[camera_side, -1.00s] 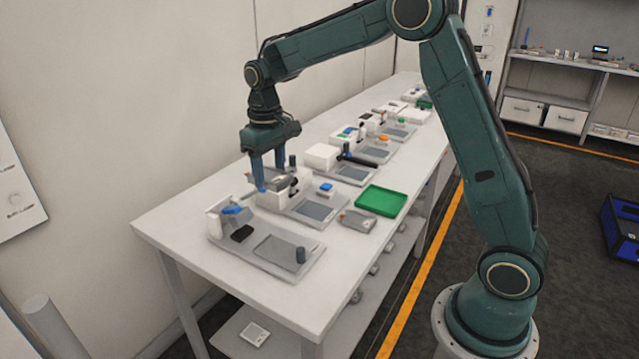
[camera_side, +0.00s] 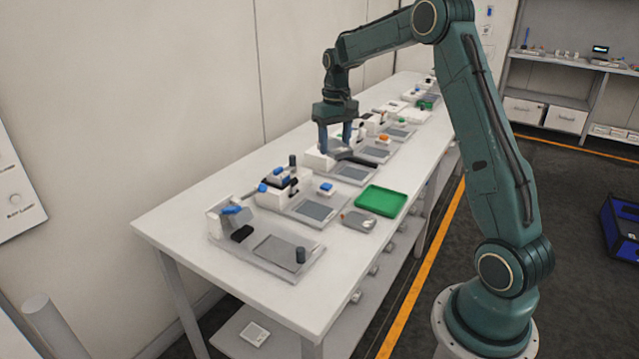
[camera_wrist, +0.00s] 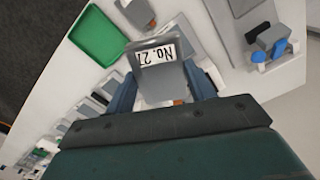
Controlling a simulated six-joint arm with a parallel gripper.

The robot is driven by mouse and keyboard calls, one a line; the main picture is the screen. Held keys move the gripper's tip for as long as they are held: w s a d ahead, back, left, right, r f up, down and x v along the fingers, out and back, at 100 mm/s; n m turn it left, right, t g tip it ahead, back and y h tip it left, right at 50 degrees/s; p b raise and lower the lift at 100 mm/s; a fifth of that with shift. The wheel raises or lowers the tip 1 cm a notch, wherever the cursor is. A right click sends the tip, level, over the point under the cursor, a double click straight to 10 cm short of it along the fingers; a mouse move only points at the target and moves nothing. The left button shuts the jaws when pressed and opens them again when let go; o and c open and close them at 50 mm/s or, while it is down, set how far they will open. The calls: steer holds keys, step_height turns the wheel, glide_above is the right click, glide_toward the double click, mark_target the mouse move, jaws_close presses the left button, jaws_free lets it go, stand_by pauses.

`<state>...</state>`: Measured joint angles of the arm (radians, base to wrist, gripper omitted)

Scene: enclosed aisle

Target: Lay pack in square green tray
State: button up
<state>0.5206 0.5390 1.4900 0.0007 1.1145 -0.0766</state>
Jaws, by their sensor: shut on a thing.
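My gripper (camera_side: 335,147) is shut on a flat grey pack, held above the table over the middle workstations. In the wrist view the pack (camera_wrist: 163,76) sits between the fingers and carries a white label reading "No. 27". The square green tray (camera_side: 381,201) lies on the table near its right edge, lower right of my gripper in the side view. It also shows at upper left in the wrist view (camera_wrist: 97,36), apart from the pack. Its floor looks empty.
A second grey pack-like item (camera_side: 358,221) lies beside the tray's near edge. Workstations with grey bases (camera_side: 317,212), white blocks and knobs line the table. A black bar (camera_side: 352,161) lies below my gripper. Another green item (camera_side: 426,104) is far back.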

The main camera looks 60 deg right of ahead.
steer(key=s+d+m, duration=0.4)
steer(key=s+d, duration=0.5)
steer(key=d, duration=0.5)
glide_above(381, 202)
step_height(381, 202, down, 16)
steer(key=shift+f, duration=0.15)
steer(key=shift+s+f, duration=0.1)
steer(key=shift+f, duration=2)
steer(key=shift+f, duration=0.1)
steer(key=o, duration=1.1)
steer(key=shift+c, duration=0.2)
step_height(381, 202, up, 12)
